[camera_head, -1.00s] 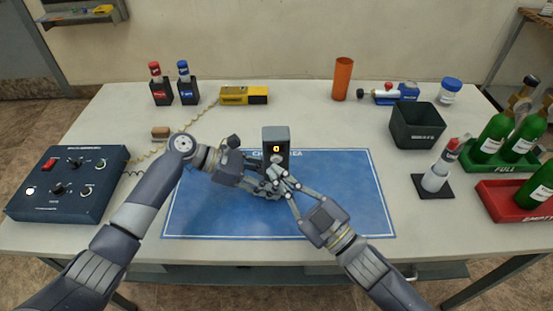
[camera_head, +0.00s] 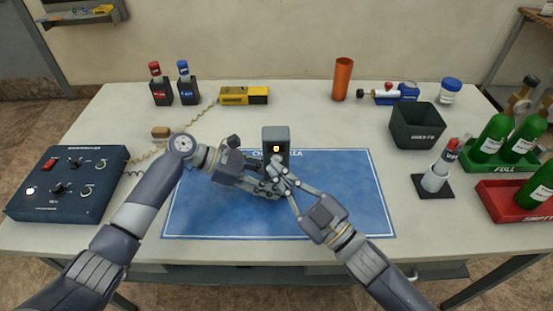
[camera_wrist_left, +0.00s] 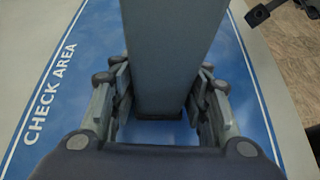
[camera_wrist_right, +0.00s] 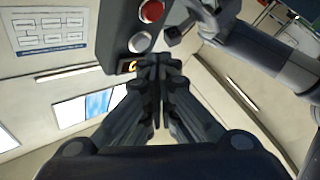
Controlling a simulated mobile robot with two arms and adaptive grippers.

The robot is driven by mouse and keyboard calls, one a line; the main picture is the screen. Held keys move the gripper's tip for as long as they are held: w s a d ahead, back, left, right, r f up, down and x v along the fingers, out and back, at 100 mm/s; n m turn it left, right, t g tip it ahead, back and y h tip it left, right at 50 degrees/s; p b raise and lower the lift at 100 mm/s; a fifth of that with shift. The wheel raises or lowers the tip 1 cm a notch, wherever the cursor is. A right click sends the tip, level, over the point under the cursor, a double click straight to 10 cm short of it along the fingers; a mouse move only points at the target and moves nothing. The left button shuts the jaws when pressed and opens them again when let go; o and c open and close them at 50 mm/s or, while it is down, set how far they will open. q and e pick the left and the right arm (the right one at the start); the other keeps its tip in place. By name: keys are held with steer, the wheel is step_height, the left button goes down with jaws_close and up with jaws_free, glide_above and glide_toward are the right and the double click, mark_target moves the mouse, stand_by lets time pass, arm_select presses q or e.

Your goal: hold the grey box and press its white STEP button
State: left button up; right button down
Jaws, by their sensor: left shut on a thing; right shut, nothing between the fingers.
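The grey box (camera_head: 276,137) stands upright over the blue mat, with a small yellow-lit display on its front. My left gripper (camera_head: 266,188) is shut on its lower part. In the left wrist view the box (camera_wrist_left: 168,50) runs between both fingers. In the right wrist view the box (camera_wrist_right: 117,35) shows a red button (camera_wrist_right: 151,11), the white STEP button (camera_wrist_right: 140,42) and part of the display (camera_wrist_right: 127,66). My right gripper (camera_wrist_right: 158,62) is shut and empty, its tips close beside the white button. I cannot tell whether they touch the box face.
The blue check-area mat (camera_head: 200,215) lies under both grippers. A dark blue control box (camera_head: 67,185) stands at left. A dark bin (camera_head: 418,125), a red-tipped item on a black base (camera_head: 437,178) and green bottles (camera_head: 492,138) are at right. The mat's right side is clear.

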steer(key=shift+w, duration=0.15)
stand_by(0.5)
steer(key=shift+w, duration=0.25)
steer(key=shift+w, duration=0.4)
stand_by(0.6)
steer(key=shift+s, duration=0.85)
steer(key=shift+s+d, duration=0.1)
steer(key=shift+s, duration=2.4)
steer(key=shift+s, duration=0.1)
